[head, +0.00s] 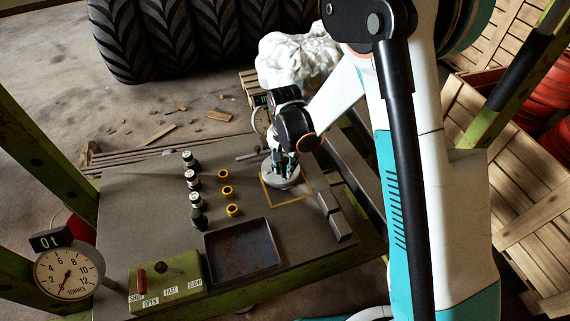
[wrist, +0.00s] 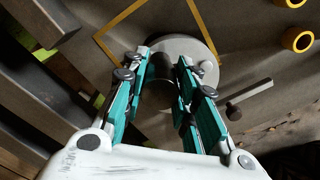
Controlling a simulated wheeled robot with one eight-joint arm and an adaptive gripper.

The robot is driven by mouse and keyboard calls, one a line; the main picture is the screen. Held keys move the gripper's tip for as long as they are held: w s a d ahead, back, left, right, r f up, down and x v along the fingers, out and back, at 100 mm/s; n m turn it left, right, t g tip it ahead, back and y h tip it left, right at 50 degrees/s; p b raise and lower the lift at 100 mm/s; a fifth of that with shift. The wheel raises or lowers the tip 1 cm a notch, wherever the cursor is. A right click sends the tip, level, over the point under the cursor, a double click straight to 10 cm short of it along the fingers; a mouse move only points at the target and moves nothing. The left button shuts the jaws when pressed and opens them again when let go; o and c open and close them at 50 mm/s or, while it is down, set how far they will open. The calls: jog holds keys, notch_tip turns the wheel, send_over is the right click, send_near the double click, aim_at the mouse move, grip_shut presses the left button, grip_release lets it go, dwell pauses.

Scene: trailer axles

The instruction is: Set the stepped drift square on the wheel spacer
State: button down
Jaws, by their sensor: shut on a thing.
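The wheel spacer (head: 291,184) is a pale grey round disc lying on the bench inside a yellow painted square. It also shows in the wrist view (wrist: 203,52), beyond my fingers. My gripper (head: 284,162) is over the disc, pointing down. In the wrist view, my gripper (wrist: 165,58) is shut on a dark cylindrical piece, the stepped drift (wrist: 162,72), with one finger on each side. The drift stands over the disc's middle part. Its lower end is hidden, so I cannot tell whether it touches the disc or is square on it.
Several dark and silver cylinders (head: 192,177) stand in a row left of three yellow rings (head: 227,191). A rusty tray (head: 243,249), a green control box (head: 167,283) and a dial gauge (head: 68,273) are nearer. Grey blocks (head: 335,218) lie right of the square. A rod (wrist: 250,92) lies near the disc.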

jog(key=c, duration=1.2)
grip_release()
jog(key=shift+r, duration=0.1)
notch_tip(320, 180, up, 12)
jog(key=shift+f, duration=0.15)
